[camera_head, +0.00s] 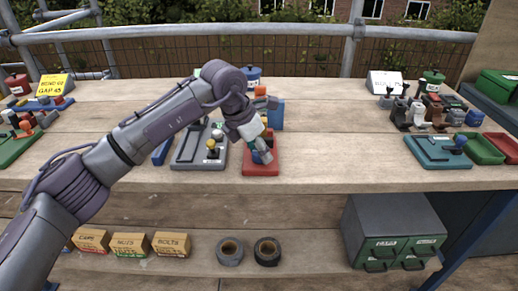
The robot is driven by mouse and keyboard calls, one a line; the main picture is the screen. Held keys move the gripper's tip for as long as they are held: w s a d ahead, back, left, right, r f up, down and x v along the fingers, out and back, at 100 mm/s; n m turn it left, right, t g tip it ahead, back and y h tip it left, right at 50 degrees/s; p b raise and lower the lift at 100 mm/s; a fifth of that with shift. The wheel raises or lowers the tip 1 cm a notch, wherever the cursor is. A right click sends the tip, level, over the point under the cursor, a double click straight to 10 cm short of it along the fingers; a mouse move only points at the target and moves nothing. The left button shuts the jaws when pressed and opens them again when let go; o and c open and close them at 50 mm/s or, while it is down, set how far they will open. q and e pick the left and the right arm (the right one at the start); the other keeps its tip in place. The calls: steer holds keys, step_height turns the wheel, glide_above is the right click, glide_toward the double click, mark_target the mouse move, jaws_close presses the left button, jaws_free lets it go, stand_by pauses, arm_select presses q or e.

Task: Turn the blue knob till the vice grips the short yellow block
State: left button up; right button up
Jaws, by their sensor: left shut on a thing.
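My left gripper (262,153) reaches in from the left and points down over a red base (262,168) near the front of the bench. It is shut on a small blue part, which seems to be the blue knob (259,143); the fingers hide most of it. I cannot make out vice jaws or their gap behind the gripper. My right gripper is not in view.
The bench (340,150) is clear between. Boxes, tape rolls and a green drawer cabinet (393,232) sit on the lower shelf.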

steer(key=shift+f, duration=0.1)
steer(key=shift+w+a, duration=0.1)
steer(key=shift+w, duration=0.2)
arm_select(q)
steer(key=o, duration=1.1)
steer(key=shift+r, duration=0.2)
steer(key=v, duration=1.1)
steer(key=shift+a+r, duration=0.15)
steer(key=shift+r, duration=0.15)
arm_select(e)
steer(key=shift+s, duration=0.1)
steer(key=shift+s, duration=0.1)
